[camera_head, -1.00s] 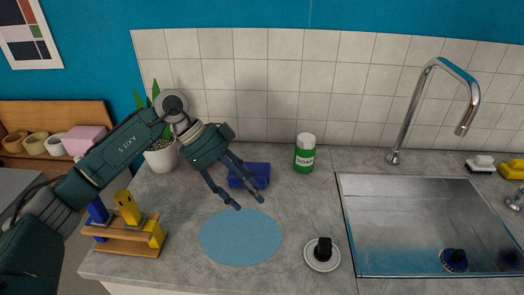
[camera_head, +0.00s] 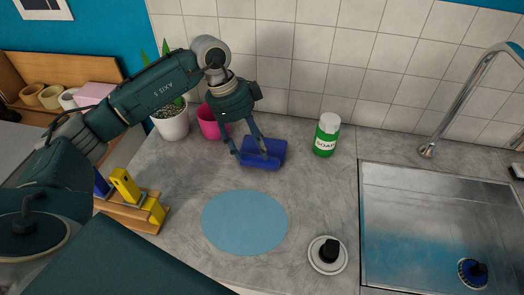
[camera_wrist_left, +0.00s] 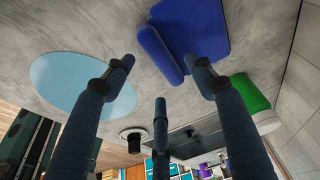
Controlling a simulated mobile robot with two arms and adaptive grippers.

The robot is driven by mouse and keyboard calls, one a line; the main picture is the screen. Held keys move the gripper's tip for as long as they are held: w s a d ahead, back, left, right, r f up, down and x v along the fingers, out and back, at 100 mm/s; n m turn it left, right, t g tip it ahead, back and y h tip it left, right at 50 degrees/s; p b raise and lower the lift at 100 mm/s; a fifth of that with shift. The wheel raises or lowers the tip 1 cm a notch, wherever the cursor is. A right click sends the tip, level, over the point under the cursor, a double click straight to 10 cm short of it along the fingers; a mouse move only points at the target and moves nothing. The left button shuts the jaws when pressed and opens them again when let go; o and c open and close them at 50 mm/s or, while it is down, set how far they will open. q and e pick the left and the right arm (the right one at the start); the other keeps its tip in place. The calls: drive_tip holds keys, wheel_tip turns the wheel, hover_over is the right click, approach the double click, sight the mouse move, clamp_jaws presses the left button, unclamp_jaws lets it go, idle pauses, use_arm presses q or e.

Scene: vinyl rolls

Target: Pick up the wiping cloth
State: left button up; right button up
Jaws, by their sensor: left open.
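The wiping cloth, as far as I can tell, is the dark blue folded piece (camera_head: 268,158) on the grey counter, behind the round light blue mat (camera_head: 245,222). In the left wrist view the cloth (camera_wrist_left: 190,28) lies at the top, with a thick rolled edge, and the mat (camera_wrist_left: 68,84) is at the left. My left gripper (camera_head: 251,154) is open and empty, its fingers pointing down at the cloth's left front part. The fingertips (camera_wrist_left: 163,68) flank the rolled edge in the wrist view; whether they touch it I cannot tell. My right gripper does not show.
A green soap bottle (camera_head: 326,138) stands right of the cloth. A pink cup (camera_head: 212,122) and a potted plant (camera_head: 172,122) stand behind left. A wooden rack (camera_head: 133,213) is front left. A black-knobbed white disc (camera_head: 328,254) lies near the sink (camera_head: 420,225).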

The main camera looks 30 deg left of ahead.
sight(258, 159)
use_arm(q)
drive_tip(key=p+x, duration=0.1)
drive_tip(key=x, duration=0.2)
drive_tip(key=shift+d+f, duration=0.2)
drive_tip(key=shift+f, duration=0.25)
drive_tip(key=shift+w+f, duration=0.1)
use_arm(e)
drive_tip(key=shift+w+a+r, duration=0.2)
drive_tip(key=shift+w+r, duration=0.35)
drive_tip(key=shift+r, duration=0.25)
use_arm(q)
drive_tip(key=shift+c, duration=1)
drive_tip(key=c, duration=0.8)
drive_tip(key=shift+c, duration=0.3)
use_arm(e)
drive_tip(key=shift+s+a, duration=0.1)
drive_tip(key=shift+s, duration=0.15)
